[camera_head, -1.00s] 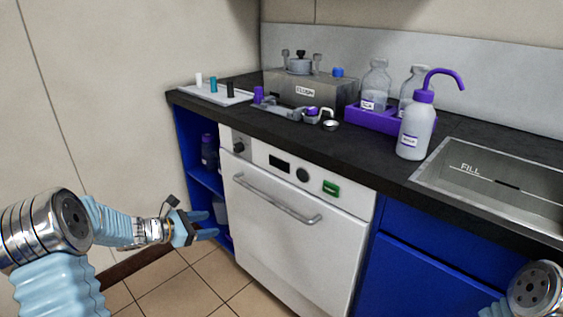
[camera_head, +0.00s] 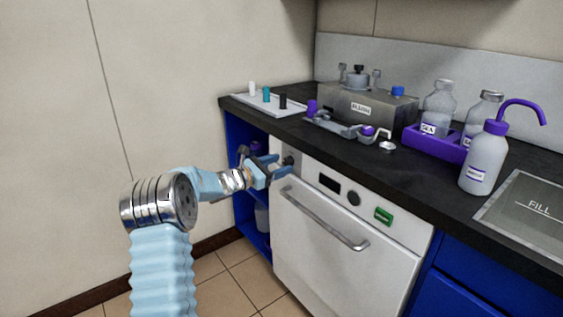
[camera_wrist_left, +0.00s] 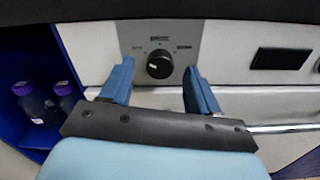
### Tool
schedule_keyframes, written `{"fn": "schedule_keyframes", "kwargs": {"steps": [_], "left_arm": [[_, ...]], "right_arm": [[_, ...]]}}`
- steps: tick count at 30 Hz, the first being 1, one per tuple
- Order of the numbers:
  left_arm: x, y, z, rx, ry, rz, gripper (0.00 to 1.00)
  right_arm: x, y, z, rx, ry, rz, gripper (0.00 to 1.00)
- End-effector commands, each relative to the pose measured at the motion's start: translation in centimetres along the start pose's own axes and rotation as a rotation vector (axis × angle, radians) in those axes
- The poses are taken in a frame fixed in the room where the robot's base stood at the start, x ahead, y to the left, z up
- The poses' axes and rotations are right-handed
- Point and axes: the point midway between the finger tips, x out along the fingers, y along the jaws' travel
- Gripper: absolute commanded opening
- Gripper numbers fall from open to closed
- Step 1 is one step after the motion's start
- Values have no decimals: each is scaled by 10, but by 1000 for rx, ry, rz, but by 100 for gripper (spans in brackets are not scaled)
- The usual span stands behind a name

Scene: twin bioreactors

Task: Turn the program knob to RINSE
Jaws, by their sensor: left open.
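The program knob (camera_wrist_left: 159,65) is a round black dial on a grey plate at the left end of the white machine's front panel. Small labels sit around it, too small to read for certain. A light mark on the knob points toward the upper left in the left wrist view. My left gripper (camera_head: 284,164) is open in front of the panel. In the left wrist view its blue fingers (camera_wrist_left: 159,86) stand on either side of the knob and a little below it, apart from it. In the head view the fingers partly hide the knob (camera_head: 289,160). My right gripper is out of view.
The white machine (camera_head: 330,270) has a bar handle (camera_head: 325,222), a dark display (camera_head: 329,183) and a green switch (camera_head: 383,215). A blue open shelf (camera_wrist_left: 22,60) with purple-capped bottles (camera_wrist_left: 33,103) is to the left. The dark countertop (camera_head: 420,180) overhangs above.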

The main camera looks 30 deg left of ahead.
Motion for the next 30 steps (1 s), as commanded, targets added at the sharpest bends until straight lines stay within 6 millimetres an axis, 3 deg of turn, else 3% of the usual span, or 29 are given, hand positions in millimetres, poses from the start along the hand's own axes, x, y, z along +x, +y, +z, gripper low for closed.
{"fn": "schedule_keyframes", "kwargs": {"steps": [5, 13, 24, 30], "left_arm": [[13, 0, 0, 0, 1, 1, 61], [15, 0, -1, 0, 1, 1, 61], [14, 0, 0, 0, 1, 1, 6], [14, 0, -2, 11, 1, 1, 5]], "right_arm": [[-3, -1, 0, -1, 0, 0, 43], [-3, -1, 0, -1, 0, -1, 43], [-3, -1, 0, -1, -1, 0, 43], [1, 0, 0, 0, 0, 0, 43]]}}
